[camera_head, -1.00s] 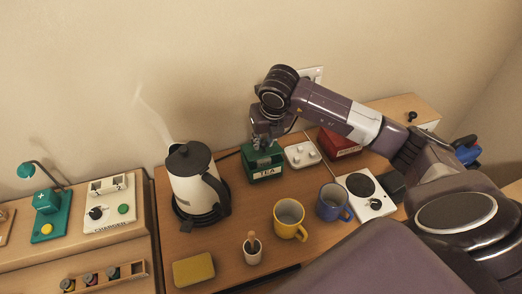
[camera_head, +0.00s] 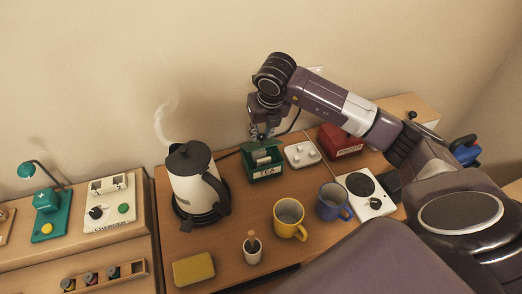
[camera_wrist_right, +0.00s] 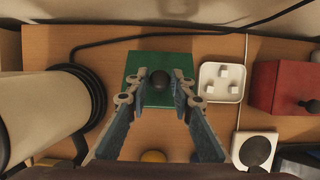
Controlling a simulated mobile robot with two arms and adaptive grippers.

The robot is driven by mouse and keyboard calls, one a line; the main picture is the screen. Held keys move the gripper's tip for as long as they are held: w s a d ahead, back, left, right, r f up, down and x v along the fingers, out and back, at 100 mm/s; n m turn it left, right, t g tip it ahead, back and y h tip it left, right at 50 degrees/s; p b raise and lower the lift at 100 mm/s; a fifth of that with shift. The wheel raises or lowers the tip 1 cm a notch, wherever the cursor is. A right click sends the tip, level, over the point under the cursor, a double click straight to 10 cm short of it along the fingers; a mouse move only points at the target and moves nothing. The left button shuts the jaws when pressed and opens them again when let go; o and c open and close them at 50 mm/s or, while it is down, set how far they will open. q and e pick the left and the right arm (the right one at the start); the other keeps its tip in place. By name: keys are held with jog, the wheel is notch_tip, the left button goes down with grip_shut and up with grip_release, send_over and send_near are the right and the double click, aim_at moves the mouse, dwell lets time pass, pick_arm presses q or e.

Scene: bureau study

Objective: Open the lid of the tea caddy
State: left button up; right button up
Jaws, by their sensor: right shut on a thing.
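The green tea caddy (camera_head: 266,173), labelled TEA, stands on the wooden desk behind the mugs. Its top now looks open in the head view, with pale contents showing inside. My right gripper (camera_head: 262,136) is above it, pointing down. In the right wrist view, the fingertips (camera_wrist_right: 160,82) are shut on the dark round knob (camera_wrist_right: 160,76) of the green lid (camera_wrist_right: 136,68). The lid appears raised above the caddy; in the head view it is small and partly hidden by the fingers. My left gripper is not in view.
A steaming white kettle (camera_head: 190,180) stands left of the caddy. A white block with knobs (camera_head: 302,155) and a red box (camera_head: 340,142) are to the right. Yellow (camera_head: 288,220) and blue (camera_head: 331,203) mugs stand in front. The wall is close behind.

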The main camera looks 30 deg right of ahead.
jog(key=shift+w+r, duration=0.15)
jog(key=shift+w, duration=0.1)
jog(key=shift+w+d+r, duration=0.2)
jog(key=shift+w+r, duration=0.1)
jog(key=shift+w, duration=0.25)
jog(key=shift+w+d+r, duration=0.15)
jog(key=shift+w+r, duration=0.1)
jog(key=shift+w, duration=0.4)
jog(key=o, duration=1)
jog(key=shift+f, duration=0.1)
